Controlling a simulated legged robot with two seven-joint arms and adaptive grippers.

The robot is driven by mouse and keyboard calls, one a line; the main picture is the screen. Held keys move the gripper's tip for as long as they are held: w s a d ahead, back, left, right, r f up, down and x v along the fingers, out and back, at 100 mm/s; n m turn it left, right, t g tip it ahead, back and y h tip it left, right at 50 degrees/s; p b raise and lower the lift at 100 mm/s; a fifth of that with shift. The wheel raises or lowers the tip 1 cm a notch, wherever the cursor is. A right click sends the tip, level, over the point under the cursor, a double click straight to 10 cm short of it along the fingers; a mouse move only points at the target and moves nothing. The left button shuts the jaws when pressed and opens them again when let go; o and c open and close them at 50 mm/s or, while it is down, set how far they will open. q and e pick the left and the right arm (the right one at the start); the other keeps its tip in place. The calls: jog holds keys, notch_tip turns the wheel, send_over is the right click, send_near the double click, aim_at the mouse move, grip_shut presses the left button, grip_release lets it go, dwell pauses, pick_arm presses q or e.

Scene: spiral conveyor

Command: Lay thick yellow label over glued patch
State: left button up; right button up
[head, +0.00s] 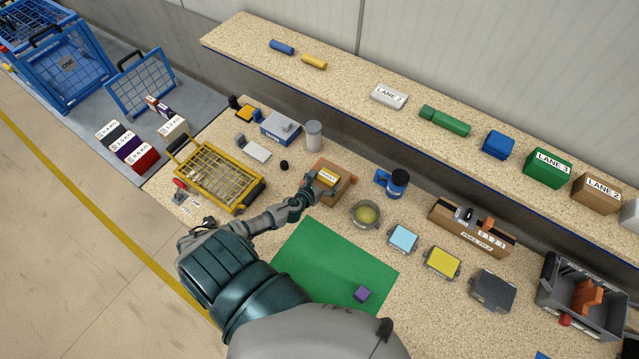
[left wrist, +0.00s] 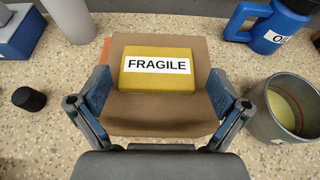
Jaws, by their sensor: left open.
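The thick yellow label (left wrist: 158,82), with a white strip reading FRAGILE, lies flat on top of a brown cardboard box (left wrist: 150,122). In the head view the label (head: 327,177) and the box (head: 342,190) are at the middle of the bench. My left gripper (left wrist: 158,95) is open, with its fingers spread to either side of the label, over the box. In the head view the left gripper (head: 321,185) is at the box's near side. No glue shows; any patch under the label is hidden. My right gripper is not in view.
A pot of yellowish content (head: 366,214) and a blue jug (head: 396,183) stand right of the box. A small black knob (head: 284,165) and a yellow wire basket (head: 218,178) are left. A green mat (head: 335,268) lies in front, with a purple block (head: 362,293).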

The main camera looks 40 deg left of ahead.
pick_arm(q)
jog(key=v, duration=1.1)
jog(key=shift+s+r, duration=0.2)
jog(key=shift+s, duration=0.1)
